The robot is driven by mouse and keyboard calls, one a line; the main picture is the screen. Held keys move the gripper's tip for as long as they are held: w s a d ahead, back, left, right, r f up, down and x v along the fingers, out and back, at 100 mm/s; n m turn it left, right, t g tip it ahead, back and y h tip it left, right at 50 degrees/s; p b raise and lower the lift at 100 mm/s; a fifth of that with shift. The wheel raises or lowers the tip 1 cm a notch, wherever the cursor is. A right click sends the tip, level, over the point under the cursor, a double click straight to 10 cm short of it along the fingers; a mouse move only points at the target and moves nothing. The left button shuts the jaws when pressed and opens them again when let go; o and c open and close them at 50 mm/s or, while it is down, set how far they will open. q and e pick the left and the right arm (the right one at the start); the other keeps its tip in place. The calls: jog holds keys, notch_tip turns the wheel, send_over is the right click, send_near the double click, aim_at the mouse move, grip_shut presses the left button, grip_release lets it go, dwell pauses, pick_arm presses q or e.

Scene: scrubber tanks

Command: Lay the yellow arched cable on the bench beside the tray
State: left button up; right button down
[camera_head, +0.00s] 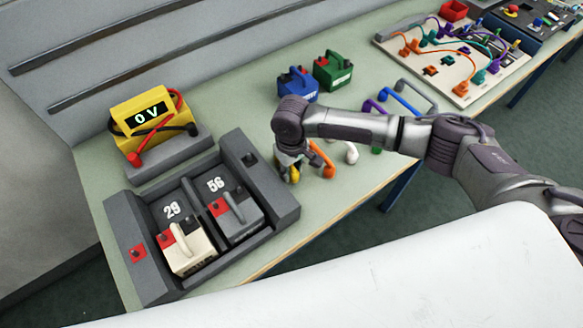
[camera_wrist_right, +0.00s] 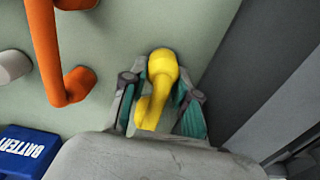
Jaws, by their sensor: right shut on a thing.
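The yellow arched cable (camera_head: 294,174) is mostly hidden behind my right gripper in the head view. The right wrist view shows the cable (camera_wrist_right: 161,75) between the two fingers. My right gripper (camera_head: 289,162) is shut on it, just right of the dark grey tray (camera_head: 262,182). In the right wrist view the gripper (camera_wrist_right: 160,108) points down at the pale green bench (camera_wrist_right: 205,25), with the tray wall (camera_wrist_right: 262,55) to the right. I cannot tell whether the cable touches the bench. My left gripper is not in view.
An orange cable (camera_head: 321,160) stands close to the right of my gripper. White, purple and blue cables stand beyond it. Blue (camera_head: 297,84) and green (camera_head: 333,70) batteries are behind. The tray holds a cream battery (camera_head: 188,254) and a grey battery (camera_head: 238,220). A yellow meter (camera_head: 150,120) stands behind the tray.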

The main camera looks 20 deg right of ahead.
jog(key=shift+f, duration=0.15)
jog(key=c, duration=0.9)
grip_release()
notch_tip(320, 180, up, 12)
jog(key=shift+r+b, duration=0.2)
jog(key=shift+b, duration=0.5)
jog(key=shift+s+f, duration=0.1)
